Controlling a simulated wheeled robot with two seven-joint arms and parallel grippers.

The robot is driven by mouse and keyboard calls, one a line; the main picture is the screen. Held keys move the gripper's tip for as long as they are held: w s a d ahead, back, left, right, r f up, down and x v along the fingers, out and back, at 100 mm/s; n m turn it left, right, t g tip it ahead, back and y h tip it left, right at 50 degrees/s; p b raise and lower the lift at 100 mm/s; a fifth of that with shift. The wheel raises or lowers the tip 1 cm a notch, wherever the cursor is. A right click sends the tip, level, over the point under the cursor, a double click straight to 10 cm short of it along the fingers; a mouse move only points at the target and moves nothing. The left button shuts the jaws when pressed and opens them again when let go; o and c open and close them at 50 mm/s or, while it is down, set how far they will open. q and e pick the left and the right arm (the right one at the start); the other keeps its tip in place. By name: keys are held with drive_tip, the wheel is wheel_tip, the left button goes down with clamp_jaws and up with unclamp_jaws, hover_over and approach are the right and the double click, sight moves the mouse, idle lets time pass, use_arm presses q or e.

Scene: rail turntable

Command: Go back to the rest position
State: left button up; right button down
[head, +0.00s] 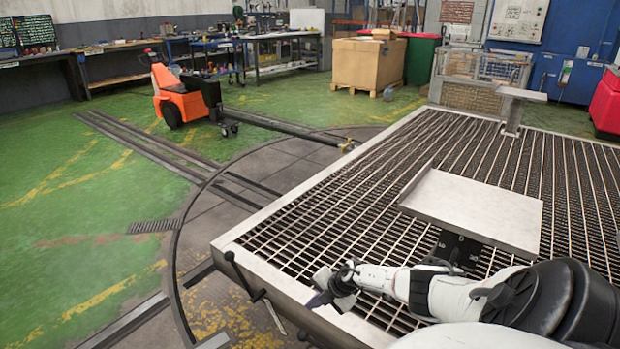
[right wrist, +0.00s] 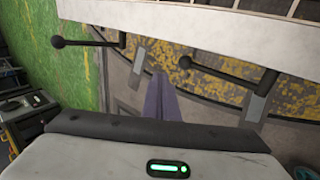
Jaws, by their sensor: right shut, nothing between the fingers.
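My right gripper (head: 333,290) shows low in the head view, at the end of my white and black arm. It is over the near left edge of the grated platform (head: 236,243). In the right wrist view its purple-grey fingers (right wrist: 160,98) are together, with nothing between them. Two black levers with round knobs stick out at the platform's edge, one of them left of the gripper, the lever (head: 238,270). Both levers, left (right wrist: 85,42) and right (right wrist: 215,65), show in the right wrist view, apart from the fingers. My left gripper is not in view.
A flat metal plate (head: 470,205) stands raised above the grating, beyond my right arm. A smaller plate on a post (head: 520,94) is farther back. An orange truck (head: 178,95) stands on the green floor. The floor at the left is open, with rails (head: 140,150) in it.

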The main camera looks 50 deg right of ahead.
drive_tip(key=shift+a, duration=0.1)
drive_tip(key=s+a+r+m+t+y+p, duration=0.1)
drive_tip(key=a+m+t, duration=0.15)
drive_tip(key=a, duration=1.15)
drive_tip(key=s+a+r+m+t+y+p, duration=0.1)
drive_tip(key=a+m+t+y+p, duration=0.15)
drive_tip(key=a, duration=1.15)
drive_tip(key=s+a+r+m+g+p, duration=0.1)
drive_tip(key=s+a+r+m, duration=0.4)
drive_tip(key=s+a, duration=0.1)
drive_tip(key=s+a+r+m+g+h+p, duration=0.1)
drive_tip(key=s+a+r+m, duration=0.4)
drive_tip(key=s, duration=0.4)
drive_tip(key=shift+s+a+r+m+g, duration=0.25)
drive_tip(key=shift+a+r+m+g, duration=0.2)
drive_tip(key=shift+a, duration=0.35)
